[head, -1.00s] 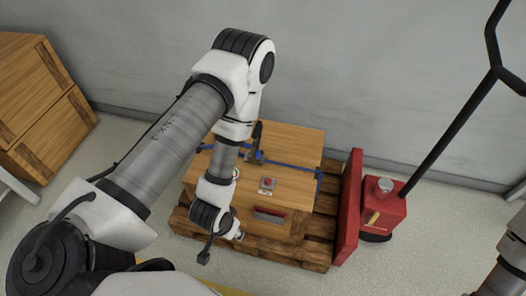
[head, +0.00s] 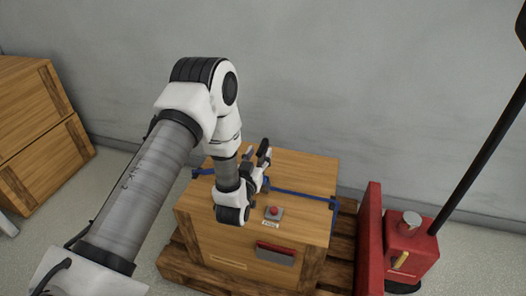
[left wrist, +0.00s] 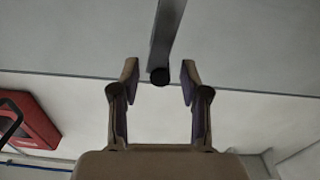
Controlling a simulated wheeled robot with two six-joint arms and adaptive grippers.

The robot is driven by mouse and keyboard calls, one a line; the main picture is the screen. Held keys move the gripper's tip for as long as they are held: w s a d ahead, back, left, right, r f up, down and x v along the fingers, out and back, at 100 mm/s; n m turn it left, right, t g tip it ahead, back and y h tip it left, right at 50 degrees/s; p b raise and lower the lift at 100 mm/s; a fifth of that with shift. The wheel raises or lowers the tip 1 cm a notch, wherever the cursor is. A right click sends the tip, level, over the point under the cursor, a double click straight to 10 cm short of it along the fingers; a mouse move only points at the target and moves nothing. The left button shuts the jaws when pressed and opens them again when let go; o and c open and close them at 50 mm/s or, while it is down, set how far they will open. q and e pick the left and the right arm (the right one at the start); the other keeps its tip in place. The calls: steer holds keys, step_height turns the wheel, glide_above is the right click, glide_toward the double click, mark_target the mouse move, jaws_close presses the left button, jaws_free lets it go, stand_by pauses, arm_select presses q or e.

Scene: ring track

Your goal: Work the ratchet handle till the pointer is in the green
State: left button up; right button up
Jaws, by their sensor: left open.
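A wooden crate (head: 290,170) with a blue strap (head: 300,193) across its top stands on a pallet. My left gripper (head: 258,155) is over the crate's top, at the ratchet on the strap. In the left wrist view its fingers (left wrist: 159,78) are open. A grey bar with a dark round end (left wrist: 165,35), which looks like the ratchet handle, reaches down between the fingertips, with a gap on each side. My left wrist hides most of the ratchet. The gauge and pointer are not visible behind my wrist. My right gripper is not in view.
A red button (head: 273,211) sits on a small plate on the crate's top. A red pallet jack (head: 411,247) with a long black handle stands at the right. Stacked wooden crates (head: 40,130) are at the left. A grey wall (head: 330,70) is close behind.

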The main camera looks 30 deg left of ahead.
mark_target(263, 146)
arm_select(q)
steer(key=x, duration=0.4)
steer(key=shift+w+a, duration=0.1)
steer(key=shift+w, duration=0.25)
jaws_close()
steer(key=shift+f, duration=0.1)
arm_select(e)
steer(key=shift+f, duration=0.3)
